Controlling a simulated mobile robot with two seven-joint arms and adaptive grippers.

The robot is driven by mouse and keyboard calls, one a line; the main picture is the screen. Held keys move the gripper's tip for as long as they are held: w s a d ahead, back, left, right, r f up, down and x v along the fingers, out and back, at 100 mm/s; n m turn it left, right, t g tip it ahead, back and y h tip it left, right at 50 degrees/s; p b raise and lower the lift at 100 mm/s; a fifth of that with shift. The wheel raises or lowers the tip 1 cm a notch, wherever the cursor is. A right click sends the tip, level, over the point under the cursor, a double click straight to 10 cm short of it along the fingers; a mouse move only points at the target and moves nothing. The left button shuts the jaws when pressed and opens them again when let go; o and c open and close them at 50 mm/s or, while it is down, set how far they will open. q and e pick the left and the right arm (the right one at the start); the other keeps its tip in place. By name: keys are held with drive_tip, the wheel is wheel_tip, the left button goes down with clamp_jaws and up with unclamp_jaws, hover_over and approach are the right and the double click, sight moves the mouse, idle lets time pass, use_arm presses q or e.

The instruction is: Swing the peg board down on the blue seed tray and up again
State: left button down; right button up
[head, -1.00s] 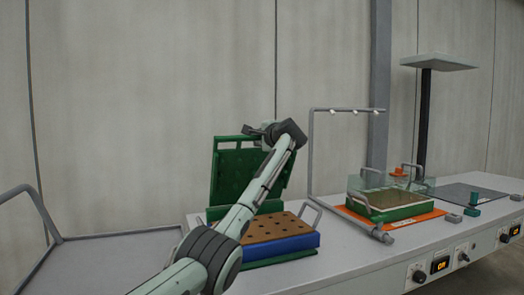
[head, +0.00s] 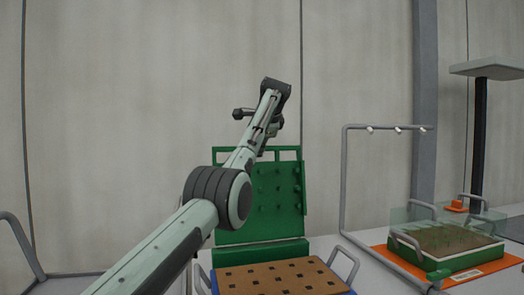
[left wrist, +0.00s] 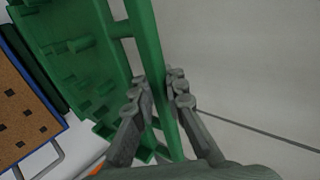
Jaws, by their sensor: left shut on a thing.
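The green peg board (head: 280,205) stands about upright behind the blue seed tray (head: 352,292), its pegs facing me. The tray shows at the bottom of the head view, filled with brown soil that has several dark holes; its front is cut off. In the left wrist view, the board (left wrist: 70,45) and the tray's soil (left wrist: 25,105) are at the left. My left gripper (left wrist: 160,88) is shut on the bar along the board's top edge, one finger on each side. In the head view my forearm partly covers the board and the fingers. My right gripper is not in view.
A grey pipe frame with small lamps (head: 398,128) stands right of the tray. Beyond it, a green tray under a clear cover (head: 450,240) sits on an orange mat (head: 480,272). A metal handle (head: 345,262) rises beside the seed tray. The wall behind is bare.

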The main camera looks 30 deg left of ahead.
use_arm(q)
drive_tip(key=shift+w+a+r, duration=0.2)
drive_tip(key=shift+a+r, duration=0.05)
drive_tip(key=shift+r, duration=0.05)
drive_tip(key=c, duration=1.5)
unclamp_jaws()
drive_tip(key=shift+c, duration=0.2)
drive_tip(key=shift+f, duration=0.15)
drive_tip(key=v, duration=1.2)
drive_tip(key=shift+a, duration=0.1)
